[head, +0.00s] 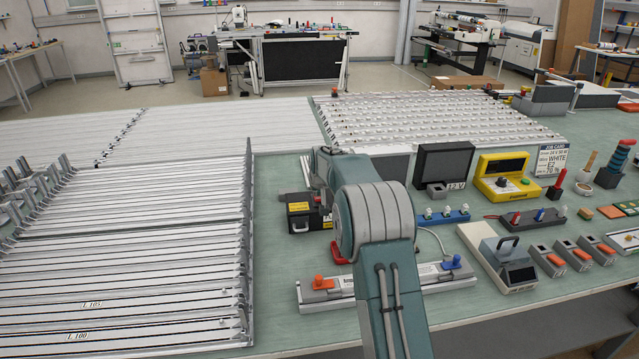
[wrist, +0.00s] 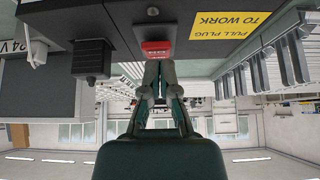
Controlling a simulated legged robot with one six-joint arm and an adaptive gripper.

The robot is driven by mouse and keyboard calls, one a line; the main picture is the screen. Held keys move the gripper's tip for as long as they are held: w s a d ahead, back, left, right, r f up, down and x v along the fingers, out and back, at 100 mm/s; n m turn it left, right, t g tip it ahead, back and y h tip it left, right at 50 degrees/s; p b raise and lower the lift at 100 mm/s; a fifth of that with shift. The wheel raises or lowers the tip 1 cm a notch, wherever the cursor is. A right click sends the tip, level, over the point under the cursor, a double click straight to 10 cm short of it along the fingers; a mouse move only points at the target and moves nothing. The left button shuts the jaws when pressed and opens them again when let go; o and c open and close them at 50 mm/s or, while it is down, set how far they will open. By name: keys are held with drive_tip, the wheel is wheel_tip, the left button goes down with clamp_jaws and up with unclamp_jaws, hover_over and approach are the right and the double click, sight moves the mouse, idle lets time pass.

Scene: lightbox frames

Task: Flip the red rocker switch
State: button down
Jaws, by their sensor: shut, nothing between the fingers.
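The red rocker switch (wrist: 156,48) shows in the wrist view on the dark face of a box (wrist: 203,28), beside a yellow label reading "PULL PLUG TO WORK" (wrist: 230,23). My gripper (wrist: 160,67) is shut and empty, its fingertips right at the lower edge of the switch in the picture. I cannot tell whether they touch it. In the head view a black box with yellow labels (head: 298,212) stands just left of my arm; my arm hides its right part, and my gripper is not visible there.
A black plug-like part (wrist: 91,60) sticks out from the box's face, left of my gripper in the wrist view. Ribbed metal racks (head: 130,250) stand left of the box in the head view. A bar with orange and blue clamps (head: 440,279) lies in front on the green bench.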

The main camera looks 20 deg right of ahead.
drive_tip(key=shift+s+a+f, duration=0.1)
drive_tip(key=shift+f, duration=0.15)
drive_tip(key=shift+d+f, duration=0.1)
drive_tip(key=shift+d, duration=0.25)
drive_tip(key=shift+s+a+f+t, duration=0.15)
drive_tip(key=shift+f+t, duration=0.15)
drive_tip(key=shift+t, duration=0.2)
drive_tip(key=shift+a, duration=0.1)
drive_tip(key=shift+r, duration=0.1)
drive_tip(key=shift+r, duration=0.7)
